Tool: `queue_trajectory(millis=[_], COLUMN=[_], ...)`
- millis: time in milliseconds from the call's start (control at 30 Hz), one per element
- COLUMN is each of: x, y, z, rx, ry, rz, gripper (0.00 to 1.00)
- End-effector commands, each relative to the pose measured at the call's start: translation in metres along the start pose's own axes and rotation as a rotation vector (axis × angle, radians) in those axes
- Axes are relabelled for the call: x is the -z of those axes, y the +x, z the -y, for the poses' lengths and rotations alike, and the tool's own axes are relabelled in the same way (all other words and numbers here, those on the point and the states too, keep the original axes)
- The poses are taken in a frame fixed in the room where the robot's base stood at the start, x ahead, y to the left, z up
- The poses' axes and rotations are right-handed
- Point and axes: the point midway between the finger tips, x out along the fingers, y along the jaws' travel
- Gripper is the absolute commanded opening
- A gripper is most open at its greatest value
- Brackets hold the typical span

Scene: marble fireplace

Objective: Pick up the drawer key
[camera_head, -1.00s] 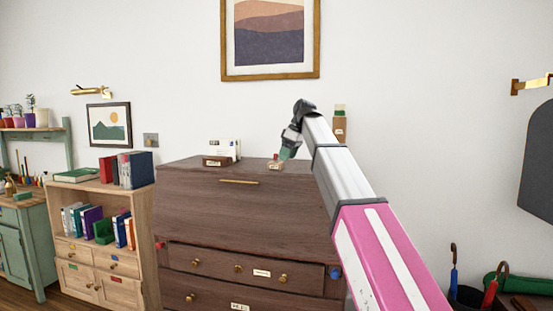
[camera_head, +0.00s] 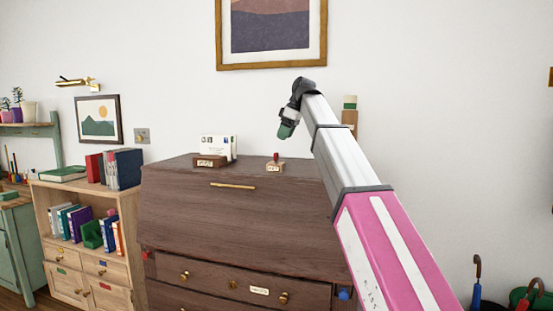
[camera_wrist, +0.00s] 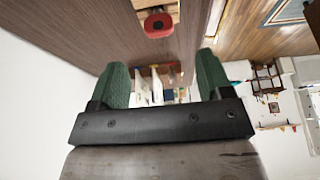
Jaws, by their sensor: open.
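A small red-topped piece (camera_head: 276,156), which looks like the drawer key, stands in a labelled wooden holder (camera_head: 275,168) on top of the dark wooden bureau (camera_head: 240,215). In the wrist view the red top (camera_wrist: 158,25) shows at the upper edge, beyond the fingers. My gripper (camera_head: 285,131) is above the bureau top, higher than the red piece and apart from it. In the wrist view my gripper (camera_wrist: 164,82) has its two green fingers spread with nothing held between them. The key's shaft cannot be made out.
A letter holder (camera_head: 210,161) with envelopes stands left of the key holder. A box-like item (camera_head: 350,117) is partly behind my arm. A low bookcase (camera_head: 95,190) stands left of the bureau. The umbrellas (camera_head: 477,275) are at the lower right.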

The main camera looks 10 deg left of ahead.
Motion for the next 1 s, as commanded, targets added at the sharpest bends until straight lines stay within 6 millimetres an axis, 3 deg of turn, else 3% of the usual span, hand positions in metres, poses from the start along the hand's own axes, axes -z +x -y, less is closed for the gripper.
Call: queue_trajectory(millis=[133,433,700,1000], x=[-0.001,0.001,0.003,0.004], y=[0.025,0.047,0.083,0.088], z=[0.001,0.0,-0.001,-0.002], rx=[0.003,0.002,0.002,0.0], ry=[0.0,0.0,0.0,0.0], rz=[0.001,0.001,0.001,0.0], gripper=[0.72,0.72,0.72,0.69])
